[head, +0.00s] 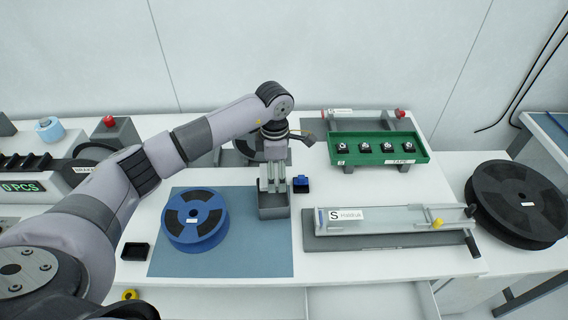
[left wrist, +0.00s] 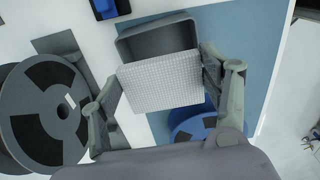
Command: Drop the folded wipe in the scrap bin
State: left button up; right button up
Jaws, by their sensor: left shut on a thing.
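The folded wipe (left wrist: 162,84) is a pale grey, textured square in the left wrist view. My left gripper (head: 272,182) is shut on it, one finger at each side edge. In the left wrist view the gripper (left wrist: 160,90) holds the wipe in front of the scrap bin (left wrist: 183,20), covering part of its opening. The bin is a dark grey open box. In the head view the bin (head: 273,212) stands on the blue mat's right edge, with the gripper directly above. What lies inside the bin is partly hidden. My right gripper is not in view.
A blue reel (head: 195,218) lies on the blue mat (head: 262,262) left of the bin. A small blue box (head: 301,184) stands close to the bin's right. A green tray (head: 375,148), a long grey fixture (head: 390,218) and a large black reel (head: 518,203) are farther right.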

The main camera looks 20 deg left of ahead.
pick_arm(q)
jog(key=shift+w+d+f, duration=0.15)
jog(key=shift+w, duration=0.1)
jog(key=shift+s, duration=0.25)
jog(key=shift+w+f+b, duration=0.1)
jog(key=shift+f+b, duration=0.15)
jog(key=shift+b, duration=0.25)
notch_tip(320, 180, down, 5)
jog(key=b, duration=0.4)
jog(key=o, duration=0.9)
